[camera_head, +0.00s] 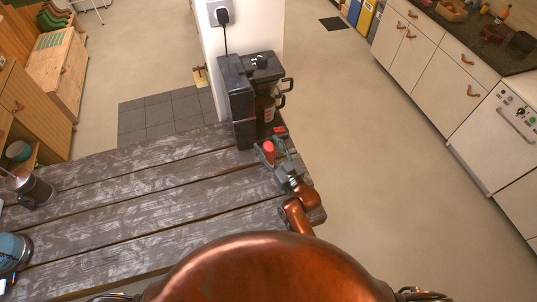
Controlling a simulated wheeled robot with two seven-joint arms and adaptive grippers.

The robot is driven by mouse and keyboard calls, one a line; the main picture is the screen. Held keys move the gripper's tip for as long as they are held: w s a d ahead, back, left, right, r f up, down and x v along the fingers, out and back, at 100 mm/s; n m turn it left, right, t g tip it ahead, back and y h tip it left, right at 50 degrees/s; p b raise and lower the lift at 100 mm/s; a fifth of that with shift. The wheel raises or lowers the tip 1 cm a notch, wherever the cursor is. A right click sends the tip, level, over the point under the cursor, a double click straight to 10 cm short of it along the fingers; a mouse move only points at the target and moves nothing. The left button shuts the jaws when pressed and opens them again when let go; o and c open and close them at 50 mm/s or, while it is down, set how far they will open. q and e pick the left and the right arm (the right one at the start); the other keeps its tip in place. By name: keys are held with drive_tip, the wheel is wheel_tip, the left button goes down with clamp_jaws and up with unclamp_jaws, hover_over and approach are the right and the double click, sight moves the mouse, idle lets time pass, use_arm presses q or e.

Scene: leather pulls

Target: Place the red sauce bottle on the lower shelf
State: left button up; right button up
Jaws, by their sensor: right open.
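A small red object, which looks like the red sauce bottle (268,147), is at the right end of the wooden table, just in front of the coffee maker. My right gripper (273,150) is right at it, with the fingers apart around or beside it; I cannot tell whether they touch it. The bottle's lower part is hidden by the gripper. My left gripper is not in view. No shelf can be clearly identified as the lower shelf; a wooden cabinet (40,125) with an open compartment stands at the left.
A black coffee maker (262,72) stands close behind the gripper, against a white wall end (216,45). A dark cup (36,190) and a blue round item (12,250) are at the table's (150,205) left end. The table's middle is clear. White cabinets (425,65) line the right.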

drive_tip(key=shift+c, duration=0.4)
drive_tip(key=c, duration=0.7)
drive_tip(key=shift+r, duration=0.15)
